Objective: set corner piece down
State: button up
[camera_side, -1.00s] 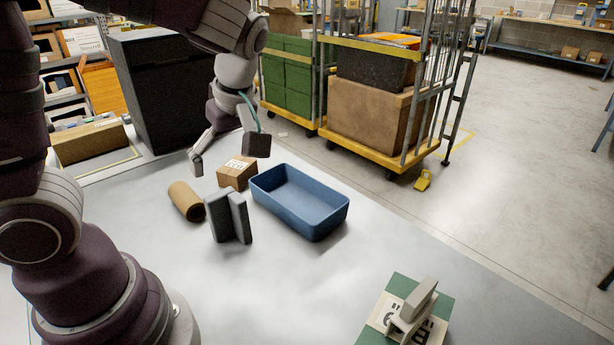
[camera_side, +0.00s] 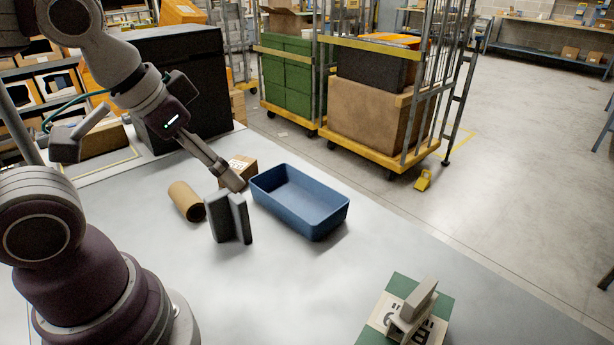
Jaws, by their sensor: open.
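The corner piece (camera_side: 230,218), two dark grey slabs joined at an angle, stands upright on the grey work table (camera_side: 255,290). My gripper (camera_side: 149,163) is open and empty, its two fingers spread wide. One fingertip is just above and behind the corner piece in the picture, in front of the small cardboard box. I cannot tell whether it touches either. The other finger is far to the left, over the table's back edge area.
A brown cylinder (camera_side: 186,201) lies left of the corner piece. A small cardboard box (camera_side: 241,168) is behind it. A blue tray (camera_side: 300,203) stands empty to the right. A pale grey bracket (camera_side: 412,310) sits on a green mat (camera_side: 437,303).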

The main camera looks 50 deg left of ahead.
jog(key=m+g+y, duration=0.6)
jog(key=m+y, duration=1.2)
send_near(223, 201)
jog(key=r, duration=0.1)
jog(key=a, duration=0.7)
jog(key=a+f, duration=0.1)
jog(key=a, duration=0.2)
jog(key=shift+s+a, duration=0.1)
jog(key=shift+a, duration=0.3)
jog(key=c, duration=0.9)
